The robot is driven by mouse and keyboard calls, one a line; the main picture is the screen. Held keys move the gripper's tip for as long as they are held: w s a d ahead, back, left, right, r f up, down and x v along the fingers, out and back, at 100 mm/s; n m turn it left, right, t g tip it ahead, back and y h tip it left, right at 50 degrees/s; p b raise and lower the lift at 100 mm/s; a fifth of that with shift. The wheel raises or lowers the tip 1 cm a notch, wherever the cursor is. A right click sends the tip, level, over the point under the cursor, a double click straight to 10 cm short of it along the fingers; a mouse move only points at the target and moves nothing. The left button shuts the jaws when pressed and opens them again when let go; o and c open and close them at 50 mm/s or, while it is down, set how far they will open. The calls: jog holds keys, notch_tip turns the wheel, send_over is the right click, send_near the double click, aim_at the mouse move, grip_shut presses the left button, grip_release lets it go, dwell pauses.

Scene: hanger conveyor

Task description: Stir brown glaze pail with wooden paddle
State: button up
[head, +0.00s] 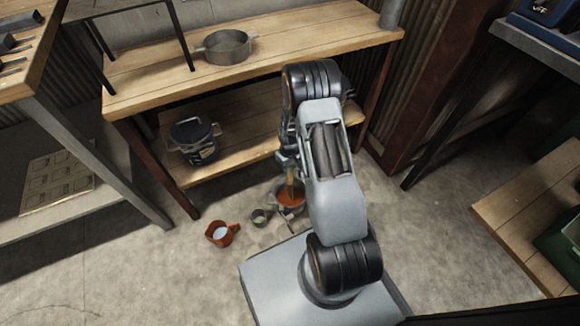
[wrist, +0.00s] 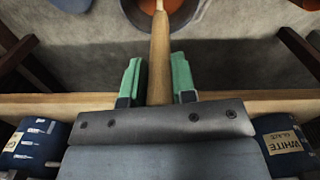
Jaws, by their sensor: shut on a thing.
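My gripper (wrist: 157,77) has green fingers shut on the wooden paddle (wrist: 160,50), whose handle runs between them. In the wrist view the paddle's far end reaches into a round pail (wrist: 203,12) of orange-brown glaze (wrist: 172,7). In the head view the pail (head: 302,207) stands on the floor in front of the lower shelf, partly hidden by my arm. The paddle (head: 290,178) goes down into the glaze (head: 291,195) there, close to upright. The paddle's lower end is hidden, and my gripper is mostly hidden behind my arm.
A red-orange jug (head: 222,234) with pale contents and a small grey cup (head: 260,217) stand left of the pail. A dark blue pail (head: 195,140) sits on the lower shelf (head: 235,155). A metal pan (head: 226,46) rests on the bench (head: 290,45). Floor at the front left is clear.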

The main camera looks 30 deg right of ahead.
jog(key=shift+r+p, duration=1.95)
jog(key=shift+r, duration=1.1)
jog(key=shift+r+p, duration=1.45)
jog(key=shift+r, duration=0.55)
